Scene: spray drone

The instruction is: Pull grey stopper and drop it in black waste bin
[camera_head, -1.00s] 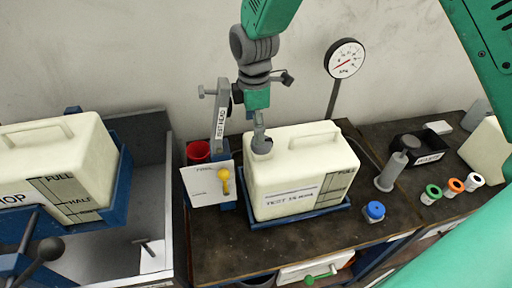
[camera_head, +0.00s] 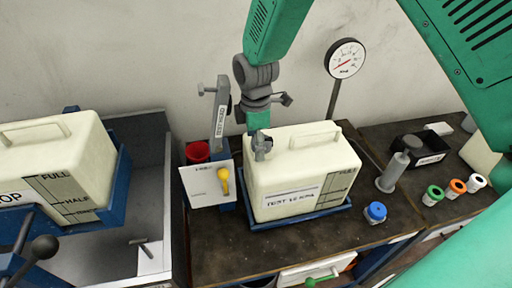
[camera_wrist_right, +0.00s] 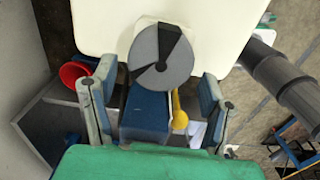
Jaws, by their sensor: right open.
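The grey stopper (camera_wrist_right: 162,56), a round disc with dark wedges, is on top of the cream tank (camera_wrist_right: 88,28) in the right wrist view. My right gripper (camera_wrist_right: 158,78) is open, with one finger on each side below the disc; I cannot tell if either touches it. In the head view my right gripper (camera_head: 262,145) is low over the left top corner of the tank (camera_head: 300,170), and the stopper cannot be told apart from the fingers. The black waste bin (camera_head: 432,158), labelled WASTE, stands on the right bench. My left gripper is not in view.
A grey upright cylinder (camera_head: 396,172), a blue cap (camera_head: 375,212) and a dial gauge (camera_head: 345,58) stand right of the tank. A labelled grey post (camera_head: 220,105), a red cup (camera_head: 197,152) and a yellow-handled panel (camera_head: 207,184) are left. Another tank (camera_head: 60,160) is far left.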

